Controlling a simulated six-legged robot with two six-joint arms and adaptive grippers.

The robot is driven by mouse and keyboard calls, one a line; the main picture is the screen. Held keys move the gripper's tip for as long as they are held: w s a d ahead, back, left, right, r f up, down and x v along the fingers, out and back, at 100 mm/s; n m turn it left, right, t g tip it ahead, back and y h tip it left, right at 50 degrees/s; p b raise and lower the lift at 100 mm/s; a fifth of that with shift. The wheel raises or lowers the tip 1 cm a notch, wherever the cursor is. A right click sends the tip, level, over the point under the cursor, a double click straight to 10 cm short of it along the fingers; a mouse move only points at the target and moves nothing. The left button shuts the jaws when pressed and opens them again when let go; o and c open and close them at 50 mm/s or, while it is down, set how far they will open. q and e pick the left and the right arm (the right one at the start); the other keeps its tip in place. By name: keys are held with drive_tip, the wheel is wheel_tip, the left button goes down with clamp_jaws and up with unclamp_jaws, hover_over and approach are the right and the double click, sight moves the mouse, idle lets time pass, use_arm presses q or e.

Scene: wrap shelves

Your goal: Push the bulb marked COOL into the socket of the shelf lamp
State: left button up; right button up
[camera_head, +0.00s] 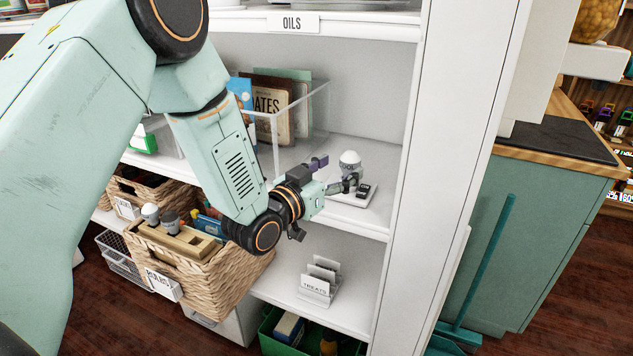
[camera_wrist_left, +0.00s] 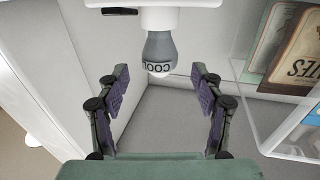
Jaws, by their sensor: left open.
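The bulb marked COOL (camera_head: 349,159) stands upright on the shelf lamp (camera_head: 362,198), a small white base with a dark switch on the middle shelf. In the left wrist view the bulb (camera_wrist_left: 160,50) appears upside down, with a grey collar, dark COOL letters and a white dome; its other end meets the white lamp (camera_wrist_left: 158,17). How deep it sits in the socket cannot be told. My left gripper (camera_head: 332,172) is open beside the bulb. In the left wrist view its fingers (camera_wrist_left: 160,88) are spread wide, empty and apart from the bulb. My right gripper is out of view.
A clear bin (camera_head: 296,115) with packets stands left of the lamp. A wicker basket (camera_head: 225,275) below holds a wooden rack (camera_head: 180,240) with two other bulbs. A white upright panel (camera_head: 432,150) bounds the shelf at right. A TREATS holder (camera_head: 318,285) stands on the lower shelf.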

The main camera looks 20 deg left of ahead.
use_arm(q)
drive_tip(key=v, duration=0.8)
drive_tip(key=shift+s, duration=0.3)
drive_tip(key=shift+a+r, duration=0.1)
drive_tip(key=s+f+n+g+y, duration=0.2)
drive_tip(key=s+f+g, duration=0.25)
drive_tip(key=f, duration=0.45)
drive_tip(key=s+f+n+g+y, duration=0.15)
drive_tip(key=s+f+g, duration=0.3)
drive_tip(key=f, duration=0.55)
drive_tip(key=s+f+g, duration=0.4)
drive_tip(key=s+f, duration=0.2)
drive_tip(key=s, duration=0.7)
drive_tip(key=s+f+g+y, duration=0.1)
drive_tip(key=s+f+g, duration=0.3)
drive_tip(key=s+f, duration=0.3)
drive_tip(key=s, duration=0.5)
drive_tip(key=shift+s, duration=0.35)
drive_tip(key=shift+y, duration=0.25)
